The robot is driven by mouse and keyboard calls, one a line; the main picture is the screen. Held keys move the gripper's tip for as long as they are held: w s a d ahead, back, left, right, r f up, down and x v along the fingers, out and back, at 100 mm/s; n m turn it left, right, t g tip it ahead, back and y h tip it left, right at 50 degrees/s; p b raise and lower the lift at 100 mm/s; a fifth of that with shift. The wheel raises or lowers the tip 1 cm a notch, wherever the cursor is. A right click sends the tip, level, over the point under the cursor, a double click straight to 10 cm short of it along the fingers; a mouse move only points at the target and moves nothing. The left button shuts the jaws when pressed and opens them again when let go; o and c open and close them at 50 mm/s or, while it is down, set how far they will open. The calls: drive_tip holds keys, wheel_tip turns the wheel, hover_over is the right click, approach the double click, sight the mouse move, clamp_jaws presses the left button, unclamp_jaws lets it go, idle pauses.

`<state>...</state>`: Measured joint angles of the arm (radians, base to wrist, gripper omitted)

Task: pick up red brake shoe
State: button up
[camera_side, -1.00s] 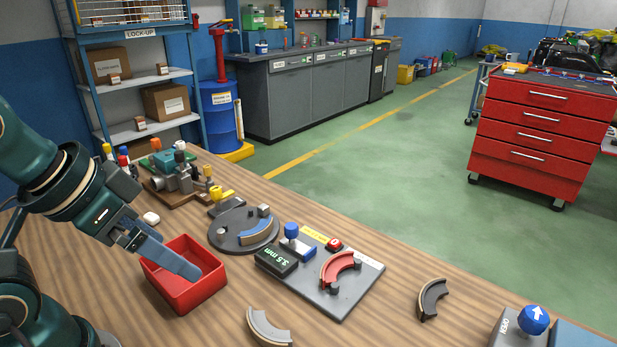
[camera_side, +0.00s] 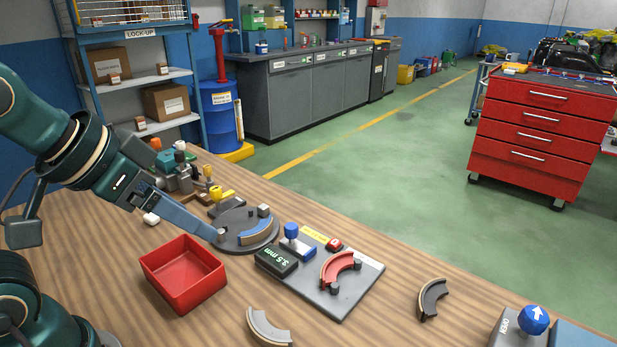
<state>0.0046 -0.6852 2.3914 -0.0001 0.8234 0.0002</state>
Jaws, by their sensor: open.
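The red brake shoe (camera_side: 336,266) is a curved piece lying on the grey gauge plate (camera_side: 350,297), beside small dark posts. My gripper (camera_side: 214,236) is to the left of it, with its blue-grey fingers pointing down and right. The fingertips are over or beside the left edge of the round dark fixture (camera_side: 238,243); contact cannot be told. The fingers overlap from this side and no brake shoe shows between them, so my gripper is open and empty. A blue brake shoe (camera_side: 256,231) sits on the round fixture, right of the fingertips.
An empty red bin (camera_side: 160,281) stands below my gripper. A digital readout (camera_side: 276,261) and a blue knob (camera_side: 291,230) are on the gauge plate's left. A black shoe (camera_side: 432,298) and a pale shoe (camera_side: 267,328) lie on bare wood. A vise-like device (camera_side: 181,172) stands behind.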

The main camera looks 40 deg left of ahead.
drive_tip(key=w+d+r, duration=0.1)
drive_tip(key=w+r, duration=0.1)
drive_tip(key=w, duration=0.6)
drive_tip(key=m+g+h, duration=0.1)
drive_tip(key=m, duration=0.1)
hover_over(334, 262)
drive_tip(key=s+a, duration=0.2)
wheel_tip(334, 262, down, 9)
drive_tip(key=shift+g, duration=0.8)
drive_tip(key=f, duration=0.1)
drive_tip(key=d+f, duration=0.1)
drive_tip(key=f, duration=0.3)
drive_tip(key=shift+d, duration=0.25)
drive_tip(key=shift+d+f, duration=0.1)
drive_tip(key=shift+f, duration=0.5)
drive_tip(key=shift+x, duration=2.15)
drive_tip(key=shift+c, duration=0.3)
clamp_jaws()
